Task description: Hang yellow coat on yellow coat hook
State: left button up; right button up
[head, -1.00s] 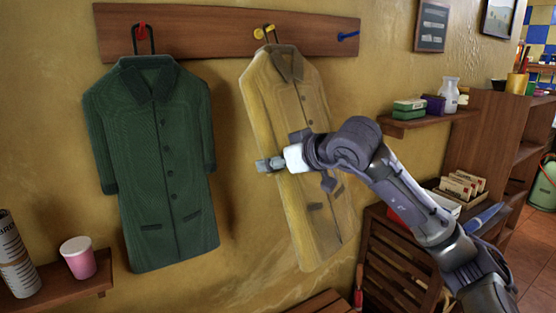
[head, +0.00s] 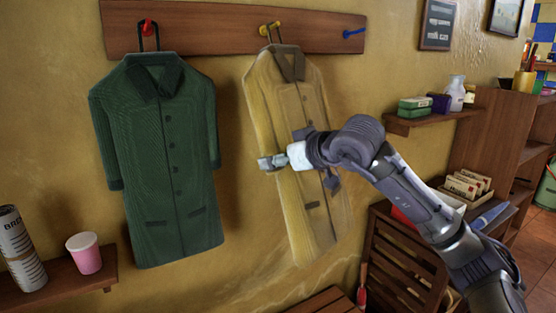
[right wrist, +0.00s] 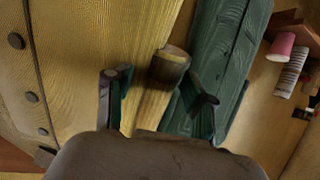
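The yellow coat (head: 318,215) hangs by its dark hanger loop at the yellow hook (head: 270,28) on the wall rack, tilted slightly with its hem to the right. Whether the loop sits fully over the hook is too small to tell. My right gripper (head: 271,162) is in front of the coat's left edge, at mid height. In the right wrist view the two fingers (right wrist: 160,98) stand apart, with yellow cloth (right wrist: 149,25) and a brownish cuff-like end behind and between them. I see no cloth pinched. My left gripper is not in view.
A green coat (head: 165,170) hangs on the red hook (head: 147,28) to the left. The blue hook (head: 353,33) is empty. A small shelf (head: 432,120) with boxes and a slatted wooden crate (head: 400,262) are on the right. A pink cup (head: 85,254) stands at lower left.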

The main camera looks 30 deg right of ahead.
jog(key=shift+o, duration=0.8)
jog(key=shift+f, duration=0.2)
jog(key=v, duration=0.7)
jog(key=w+f+m+t+y, duration=0.1)
jog(key=w+f+m+y, duration=0.35)
jog(key=f+m, duration=1.15)
jog(key=w+f+m+t+y, duration=0.15)
jog(key=w+f+m, duration=0.55)
jog(key=f+m, duration=0.85)
jog(key=s+d+f+m+g+h, duration=0.1)
jog(key=s+f+m+h, duration=0.3)
jog(key=f+m, duration=0.8)
jog(key=s+d+f+m+g+h, duration=0.15)
jog(key=s+f+m, duration=0.55)
jog(key=f, duration=0.9)
jog(key=s+a+f+m+g+h, duration=0.2)
jog(key=s+a+f+m+g, duration=0.2)
jog(key=s+f+m, duration=0.65)
jog(key=s+a+f+m+g+h, duration=0.1)
jog(key=s+a+f+m+g, duration=0.3)
jog(key=s+f, duration=1.05)
jog(key=s+a+f+m+g, duration=0.1)
jog(key=s+a+m+g, duration=0.1)
jog(key=s, duration=0.7)
jog(key=s+a+f+m+g, duration=0.2)
jog(key=s+a+m, duration=0.2)
jog(key=s, duration=0.6)
jog(key=shift+s+a+m, duration=0.25)
jog(key=shift+a+m, duration=0.15)
jog(key=shift+a, duration=0.15)
